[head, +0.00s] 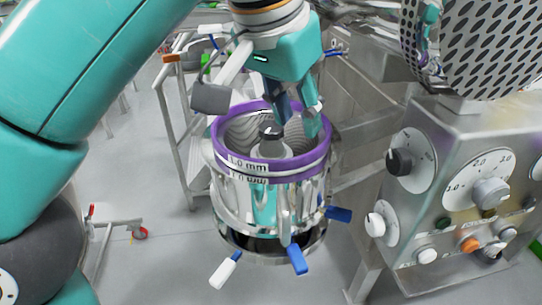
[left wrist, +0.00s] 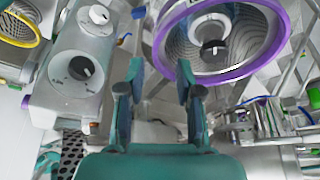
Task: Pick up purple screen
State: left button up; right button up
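The purple screen (head: 290,168) is a round ring with a purple band marked "1.0 mm". It sits on top of a shiny metal housing with a dark-topped hub in its middle. It also shows in the left wrist view (left wrist: 243,71) at the upper right. My left gripper (head: 298,120) is above the screen's back right part, fingers pointing down, apart and empty. In the left wrist view the open fingers (left wrist: 157,78) show the right one close to the purple rim. I cannot tell whether it touches. My right gripper is in neither view.
A steel control box (head: 470,170) with dials and knobs stands right of the screen. A perforated metal part (head: 478,45) is above it. Blue and white handles (head: 297,259) stick out from the housing. A wheeled metal frame (head: 113,225) stands on the floor at left.

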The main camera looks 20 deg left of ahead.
aim_at(309, 152)
pick_arm(q)
jog(key=b+x, duration=0.2)
jog(key=x, duration=0.6)
jog(key=shift+w+d+f, duration=0.15)
jog(key=shift+w+d, duration=0.05)
grip_shut()
